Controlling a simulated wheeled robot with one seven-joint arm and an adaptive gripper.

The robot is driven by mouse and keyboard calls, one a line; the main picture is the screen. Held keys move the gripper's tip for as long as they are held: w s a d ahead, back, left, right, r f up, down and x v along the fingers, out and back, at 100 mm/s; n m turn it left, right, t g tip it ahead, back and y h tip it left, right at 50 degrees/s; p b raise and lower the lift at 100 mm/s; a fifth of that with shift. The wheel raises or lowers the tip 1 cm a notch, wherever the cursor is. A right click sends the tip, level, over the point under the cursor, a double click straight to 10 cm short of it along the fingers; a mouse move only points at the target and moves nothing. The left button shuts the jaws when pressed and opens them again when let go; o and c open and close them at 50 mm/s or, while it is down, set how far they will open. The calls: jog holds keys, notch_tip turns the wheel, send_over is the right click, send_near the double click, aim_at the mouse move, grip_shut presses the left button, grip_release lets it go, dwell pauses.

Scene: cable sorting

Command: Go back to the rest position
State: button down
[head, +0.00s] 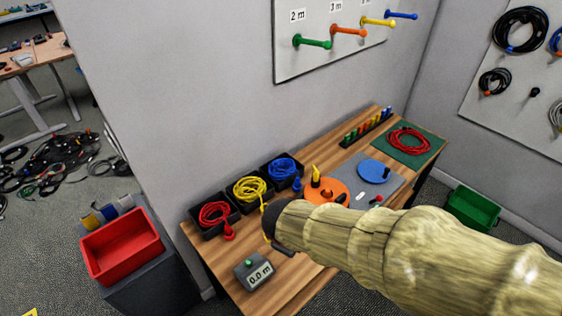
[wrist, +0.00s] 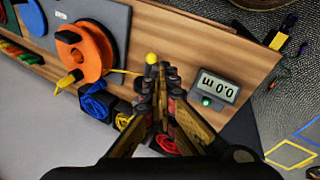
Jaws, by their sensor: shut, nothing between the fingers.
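My gripper (wrist: 160,72) is shut and empty in the wrist view, its fingertips together above the wooden table (wrist: 185,45). A yellow ball-like end (wrist: 152,58) shows just beyond the fingertips. In the head view my gripper (head: 284,248) hangs over the front part of the table (head: 310,272), between the length meter reading 0.0 m (head: 254,270) and the orange reel (head: 326,190). My pale arm comes in from the lower right and hides part of the table.
Black bins hold a red cable (head: 214,213), a yellow cable (head: 249,189) and a blue cable (head: 283,169). A blue disc (head: 374,171) and a coiled red cable (head: 408,140) lie farther back. Coloured pegs (head: 312,43) stick out from the wall. A red crate (head: 120,246) stands left.

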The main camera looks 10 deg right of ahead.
jog(key=s+d+r+m+y, duration=0.1)
jog(key=s+d+r+m, duration=0.3)
jog(key=r, duration=0.4)
jog(key=s+d+r+m+t+y, duration=0.1)
jog(key=s+d+r+m, duration=0.4)
jog(key=r, duration=0.4)
jog(key=shift+s+m+t, duration=0.3)
jog(key=shift+s+m, duration=0.4)
jog(key=shift+s, duration=0.3)
